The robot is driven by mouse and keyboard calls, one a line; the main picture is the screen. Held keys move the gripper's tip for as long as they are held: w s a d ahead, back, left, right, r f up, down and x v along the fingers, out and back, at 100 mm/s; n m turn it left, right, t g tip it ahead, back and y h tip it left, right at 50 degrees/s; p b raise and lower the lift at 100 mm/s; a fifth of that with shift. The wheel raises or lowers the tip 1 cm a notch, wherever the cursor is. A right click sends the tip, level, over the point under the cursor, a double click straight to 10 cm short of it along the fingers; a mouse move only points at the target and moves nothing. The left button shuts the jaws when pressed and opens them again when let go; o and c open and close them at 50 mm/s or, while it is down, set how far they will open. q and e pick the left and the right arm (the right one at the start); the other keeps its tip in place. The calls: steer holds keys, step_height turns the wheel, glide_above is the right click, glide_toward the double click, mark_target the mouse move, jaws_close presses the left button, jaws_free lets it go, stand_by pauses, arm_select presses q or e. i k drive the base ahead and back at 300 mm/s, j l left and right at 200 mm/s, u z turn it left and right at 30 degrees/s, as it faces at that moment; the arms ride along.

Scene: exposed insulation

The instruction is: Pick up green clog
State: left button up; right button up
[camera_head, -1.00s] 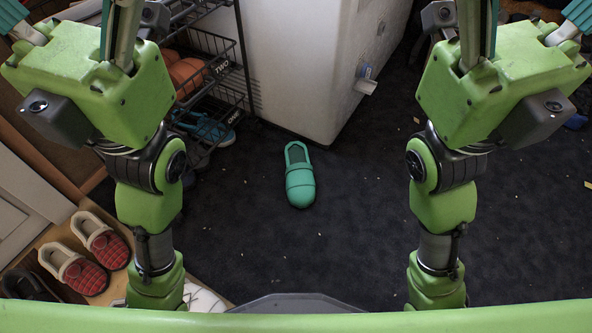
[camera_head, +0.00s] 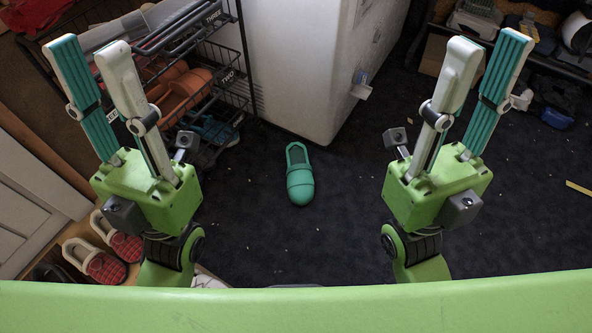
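The green clog (camera_head: 299,176) lies on the dark carpet in the middle of the head view, its rounded toe towards me and its opening towards the white cabinet. My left gripper (camera_head: 90,50) is raised to the left of the clog, with its two fingers spread apart and nothing between them. My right gripper (camera_head: 492,50) is raised to the right of the clog, also with fingers apart and empty. Neither gripper touches the clog, which is fully visible.
A white cabinet (camera_head: 310,70) stands just behind the clog. A black wire rack (camera_head: 232,85) with orange shoes (camera_head: 185,90) stands at the left. Red plaid slippers (camera_head: 104,265) sit at the lower left. Carpet around the clog is clear. A cluttered shelf (camera_head: 540,60) is at the back right.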

mark_target(301, 183)
steer(key=i+l+u, duration=0.1)
steer(key=u, duration=0.35)
steer(key=l+u, duration=0.25)
steer(key=u, duration=0.25)
steer(key=l+u, duration=0.2)
steer(key=u, duration=0.25)
steer(key=l+u, duration=0.15)
steer(key=l, duration=0.5)
steer(key=k+l+u, duration=0.15)
steer(key=l, duration=0.5)
steer(key=l+u, duration=0.2)
steer(key=l, duration=0.4)
steer(key=i, duration=0.35)
